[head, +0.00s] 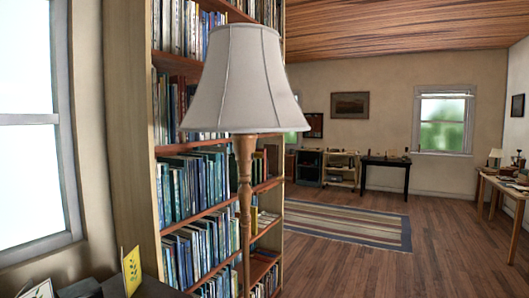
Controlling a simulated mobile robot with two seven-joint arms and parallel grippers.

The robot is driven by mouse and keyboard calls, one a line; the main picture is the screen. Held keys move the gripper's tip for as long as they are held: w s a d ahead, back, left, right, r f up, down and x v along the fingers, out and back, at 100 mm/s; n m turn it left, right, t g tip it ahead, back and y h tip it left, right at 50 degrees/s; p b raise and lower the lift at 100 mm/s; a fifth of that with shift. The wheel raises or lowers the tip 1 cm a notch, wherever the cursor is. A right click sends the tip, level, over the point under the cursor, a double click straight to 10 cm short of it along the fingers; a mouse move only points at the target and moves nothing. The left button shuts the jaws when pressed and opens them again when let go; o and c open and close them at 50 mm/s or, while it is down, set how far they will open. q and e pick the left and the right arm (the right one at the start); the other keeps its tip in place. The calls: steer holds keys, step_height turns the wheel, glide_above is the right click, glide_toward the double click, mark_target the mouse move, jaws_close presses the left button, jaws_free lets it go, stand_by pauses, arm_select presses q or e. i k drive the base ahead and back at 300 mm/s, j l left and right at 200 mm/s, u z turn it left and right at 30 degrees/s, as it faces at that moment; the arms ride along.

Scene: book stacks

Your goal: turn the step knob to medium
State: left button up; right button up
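No step knob can be made out in the head view. Neither of my grippers is in view. A floor lamp with a pale shade (237,82) and a wooden post (246,205) stands close in front of me, before a bookcase. No knob shows on the visible part of the lamp, and its lower end is cut off by the frame.
A tall bookcase (130,130) full of books is behind the lamp. A dark surface with a yellow card (132,270) is at the lower left. A striped rug (345,224) lies on open wood floor. A black table (385,162) and a wooden desk (508,184) stand farther off.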

mark_target(257, 154)
steer(key=u, duration=0.45)
steer(key=i+l+u, duration=0.15)
steer(key=l+u, duration=0.2)
steer(key=i+l+u, duration=0.15)
steer(key=l+u, duration=0.15)
steer(key=i+l+u, duration=0.1)
steer(key=l, duration=0.35)
steer(key=i+l+u, duration=0.15)
steer(key=l, duration=0.3)
steer(key=i+l+u, duration=0.1)
steer(key=l, duration=0.4)
steer(key=l+u, duration=0.1)
steer(key=l, duration=0.4)
steer(key=i+l, duration=0.1)
steer(key=l, duration=0.4)
steer(key=i+l, duration=0.1)
steer(key=l, duration=0.45)
steer(key=i+l, duration=0.1)
steer(key=l, duration=0.95)
steer(key=i+l, duration=0.15)
steer(key=l, duration=0.35)
steer(key=i+u, duration=0.05)
